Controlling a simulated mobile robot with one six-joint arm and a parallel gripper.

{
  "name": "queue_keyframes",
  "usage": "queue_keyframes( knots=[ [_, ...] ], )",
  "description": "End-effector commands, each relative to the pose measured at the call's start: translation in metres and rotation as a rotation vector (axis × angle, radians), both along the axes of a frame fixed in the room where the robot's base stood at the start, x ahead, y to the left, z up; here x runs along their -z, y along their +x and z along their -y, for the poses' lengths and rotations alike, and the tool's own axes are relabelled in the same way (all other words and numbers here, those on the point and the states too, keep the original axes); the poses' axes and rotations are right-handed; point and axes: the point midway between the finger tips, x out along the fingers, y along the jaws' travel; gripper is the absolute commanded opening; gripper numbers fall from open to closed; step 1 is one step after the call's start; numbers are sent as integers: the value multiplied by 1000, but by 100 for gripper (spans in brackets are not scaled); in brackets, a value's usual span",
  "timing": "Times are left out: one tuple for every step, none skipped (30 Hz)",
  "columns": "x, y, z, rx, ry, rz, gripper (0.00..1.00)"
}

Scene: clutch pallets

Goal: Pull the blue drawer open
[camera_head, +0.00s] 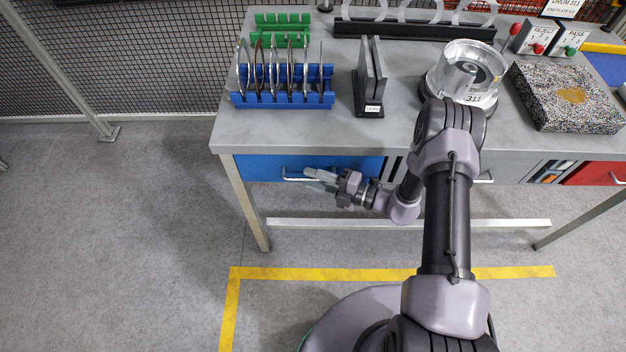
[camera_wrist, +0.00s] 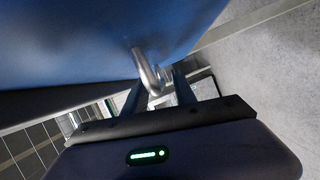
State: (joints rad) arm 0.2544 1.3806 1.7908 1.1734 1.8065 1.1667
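The blue drawer (camera_head: 258,165) sits under the left end of the workbench, and its front looks closed, flush with the bench. Its silver bar handle (camera_head: 291,179) shows left of my gripper's fingertips; the right part of the handle is hidden by the gripper. My gripper (camera_head: 318,180) is in front of the drawer, with its two fingers apart. In the wrist view the blue drawer front (camera_wrist: 70,45) fills the upper left. The handle (camera_wrist: 147,70) reaches down between the two spread fingers of my gripper (camera_wrist: 160,85). I cannot tell whether either finger touches it.
The bench top (camera_head: 225,130) carries a blue rack (camera_head: 285,100) with discs, a black stand (camera_head: 369,105), a clear drum (camera_head: 466,72) and a speckled slab (camera_head: 565,95). A red drawer (camera_head: 592,174) is at the right. The floor left of the bench is clear.

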Motion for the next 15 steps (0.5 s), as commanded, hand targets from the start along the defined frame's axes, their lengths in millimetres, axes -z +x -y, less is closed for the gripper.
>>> queue_keyframes(
  knots=[
    [0,1,-2,0,0,0,33],
    [0,1,-3,0,0,0,33],
    [0,1,-3,0,0,0,33],
    [0,1,-3,0,0,1,33],
    [0,1,-3,0,0,1,33],
    [0,1,-3,0,0,1,33],
    [0,1,-3,0,0,1,33],
    [0,1,-3,0,0,1,33],
    [0,1,-3,0,0,1,29],
    [0,1,-3,0,0,1,23],
    [0,1,-3,0,0,1,17],
    [0,1,-3,0,0,1,9],
    [0,1,-3,0,0,1,3],
    [0,1,-3,0,0,1,0],
    [0,1,-3,0,0,1,0]
  ],
)
